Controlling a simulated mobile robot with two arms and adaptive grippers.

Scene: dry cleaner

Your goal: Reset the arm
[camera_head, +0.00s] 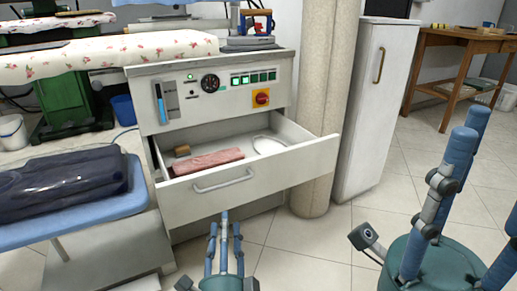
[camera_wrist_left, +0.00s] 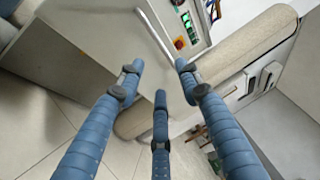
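My left gripper (camera_head: 225,222) has blue fingers and is at the bottom of the head view, in front of and below the open drawer (camera_head: 257,180). In the left wrist view its three fingers (camera_wrist_left: 158,78) are spread with nothing between them. The grey drawer handle (camera_head: 222,180) is above the fingertips and apart from them in the head view; the handle bar also shows in the left wrist view (camera_wrist_left: 154,33). My right gripper (camera_head: 462,165) is at the lower right of the head view, its blue fingers pointing up and apart, holding nothing visible.
The drawer of the control cabinet (camera_head: 210,100) is pulled out and holds a folded reddish cloth (camera_head: 206,162), a small brown block (camera_head: 181,150) and a white oval item (camera_head: 269,145). A round column (camera_head: 324,100) and a white locker (camera_head: 372,110) stand right. Dark folded garments (camera_head: 62,183) lie left.

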